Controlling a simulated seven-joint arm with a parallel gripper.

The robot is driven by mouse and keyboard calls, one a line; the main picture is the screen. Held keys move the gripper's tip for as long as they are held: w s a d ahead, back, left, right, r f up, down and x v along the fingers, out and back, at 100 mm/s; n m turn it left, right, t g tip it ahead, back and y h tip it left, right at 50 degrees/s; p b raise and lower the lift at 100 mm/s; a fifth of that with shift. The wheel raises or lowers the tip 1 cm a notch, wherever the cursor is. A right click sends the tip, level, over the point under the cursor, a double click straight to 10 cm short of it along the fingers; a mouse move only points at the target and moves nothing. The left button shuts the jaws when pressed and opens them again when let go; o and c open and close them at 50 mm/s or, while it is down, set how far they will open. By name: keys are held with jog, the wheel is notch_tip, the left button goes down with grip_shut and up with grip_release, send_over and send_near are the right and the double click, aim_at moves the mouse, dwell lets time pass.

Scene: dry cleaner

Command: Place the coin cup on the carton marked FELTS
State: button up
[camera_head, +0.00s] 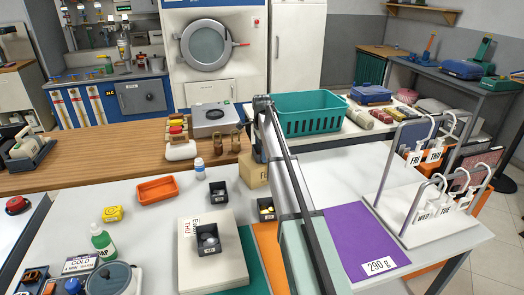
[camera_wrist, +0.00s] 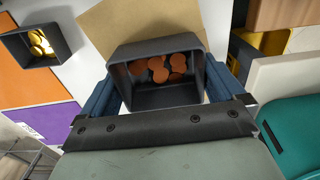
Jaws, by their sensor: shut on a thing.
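A dark square cup holding copper coins (camera_wrist: 158,97) is between the two blue fingers of my gripper (camera_wrist: 163,90) in the wrist view. The gripper is shut on it, and the coins stay inside. A brown cardboard carton (camera_wrist: 108,28) shows under and beyond the cup in the wrist view. Whether cup and carton touch cannot be told. In the head view the carton (camera_head: 253,176) stands beside my arm, partly covered by it; no marking on it can be read. My arm hides the held cup and the fingers in the head view.
A dark cup with gold coins (camera_head: 266,209) stands near the carton; two more dark cups (camera_head: 218,193) (camera_head: 208,242) stand to the left, one on a pale stack (camera_head: 212,268). A teal basket (camera_head: 308,114) is behind my arm. A purple mat (camera_head: 352,236) lies right, with clear tabletop behind it.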

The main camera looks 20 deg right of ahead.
jog(key=shift+f, duration=0.1)
jog(key=o, duration=0.7)
notch_tip(320, 180, up, 12)
jog(key=shift+r, duration=0.15)
